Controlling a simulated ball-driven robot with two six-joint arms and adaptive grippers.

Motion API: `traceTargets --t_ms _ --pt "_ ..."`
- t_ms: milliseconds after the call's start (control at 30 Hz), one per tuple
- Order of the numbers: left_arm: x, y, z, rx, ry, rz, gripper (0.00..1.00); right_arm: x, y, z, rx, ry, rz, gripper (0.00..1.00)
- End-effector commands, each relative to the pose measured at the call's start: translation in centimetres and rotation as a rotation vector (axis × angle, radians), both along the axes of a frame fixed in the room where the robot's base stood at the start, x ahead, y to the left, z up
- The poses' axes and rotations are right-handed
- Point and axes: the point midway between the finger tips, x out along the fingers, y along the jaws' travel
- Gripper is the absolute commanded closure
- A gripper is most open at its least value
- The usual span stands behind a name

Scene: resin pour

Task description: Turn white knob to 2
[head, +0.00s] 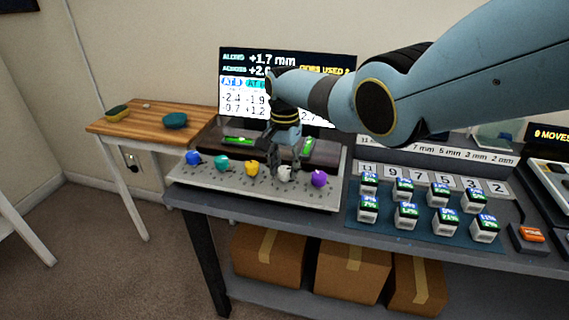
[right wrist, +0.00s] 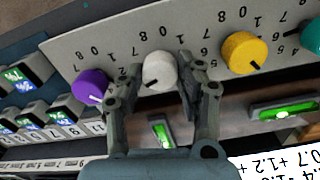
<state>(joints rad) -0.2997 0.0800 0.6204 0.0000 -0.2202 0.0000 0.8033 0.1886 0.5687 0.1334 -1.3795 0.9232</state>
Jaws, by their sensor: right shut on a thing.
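The white knob (head: 284,174) sits on the sloped grey dial panel (head: 225,185), between the yellow knob (head: 251,168) and the purple knob (head: 319,178). My right gripper (head: 286,165) reaches down from above and is shut on the white knob. In the right wrist view the white knob (right wrist: 159,68) shows between its two fingers (right wrist: 158,72). A dark pointer mark shows on the knob's lower edge there. The fingers cover much of the scale around it, so I cannot tell which number it points to. My left gripper is not in view.
A blue knob (head: 193,157) and a teal knob (head: 222,162) stand at the panel's left. Several labelled cubes (head: 407,214) stand on a mat to the right. A lit screen (head: 235,65) stands behind. A wooden side table (head: 150,118) is at the left.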

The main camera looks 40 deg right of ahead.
Motion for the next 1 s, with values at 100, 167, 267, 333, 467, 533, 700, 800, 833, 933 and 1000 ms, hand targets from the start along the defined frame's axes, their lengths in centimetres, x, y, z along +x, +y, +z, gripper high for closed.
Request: traceTargets --t_ms 100,167,267,333,467,533,700,800,833,933,1000 --pt "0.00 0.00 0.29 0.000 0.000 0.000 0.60 0.03 -0.04 0.11 -0.001 0.000 0.109 0.96" --pt "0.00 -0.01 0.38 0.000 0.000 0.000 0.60 0.02 -0.04 0.10 -0.001 0.000 0.167 0.96" --pt "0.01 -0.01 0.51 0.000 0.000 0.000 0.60 0.02 -0.04 0.10 -0.001 0.000 0.262 0.96" --pt "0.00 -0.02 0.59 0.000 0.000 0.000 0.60 0.05 -0.04 0.12 -0.001 0.000 0.328 0.96" --pt "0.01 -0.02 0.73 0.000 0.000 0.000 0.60 0.06 -0.05 0.11 -0.001 -0.002 0.451 0.96" --pt "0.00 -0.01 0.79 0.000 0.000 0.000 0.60 0.06 -0.05 0.10 -0.001 -0.002 0.518 0.96" --pt "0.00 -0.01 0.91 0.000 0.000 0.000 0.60 0.06 -0.05 0.10 -0.001 -0.002 0.679 0.96" --pt "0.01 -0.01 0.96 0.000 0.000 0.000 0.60 0.05 -0.05 0.10 -0.001 -0.002 0.774 0.96" --pt "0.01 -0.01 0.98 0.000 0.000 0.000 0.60 0.05 -0.05 0.10 -0.001 -0.001 0.803 0.96" --pt "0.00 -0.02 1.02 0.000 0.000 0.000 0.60 0.04 -0.06 0.08 -0.001 -0.001 0.898 0.96" --pt "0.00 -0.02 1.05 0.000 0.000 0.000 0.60 0.04 -0.06 0.07 -0.001 -0.001 0.964 0.96"
